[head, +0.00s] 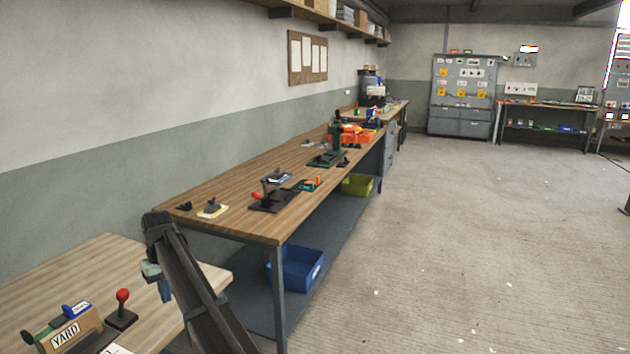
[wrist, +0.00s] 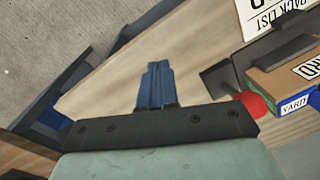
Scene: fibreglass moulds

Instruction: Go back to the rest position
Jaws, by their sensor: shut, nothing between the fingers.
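My gripper (wrist: 157,64) is in the wrist view with its blue fingers together and nothing between them. It is over the edge of the light wooden table, pointing at bare tabletop. In the head view my gripper (head: 164,291) hangs at the end of my dark arm, at the right part of the near table (head: 70,268). It is apart from the objects there. Whether the fingertips touch the wood cannot be told.
A red-knobbed lever (head: 122,308) and a box marked YARD (head: 68,334) stand left of my gripper. A long workbench (head: 245,222) with tools runs behind, with a blue bin (head: 297,268) beneath. The floor (head: 450,240) to the right is open.

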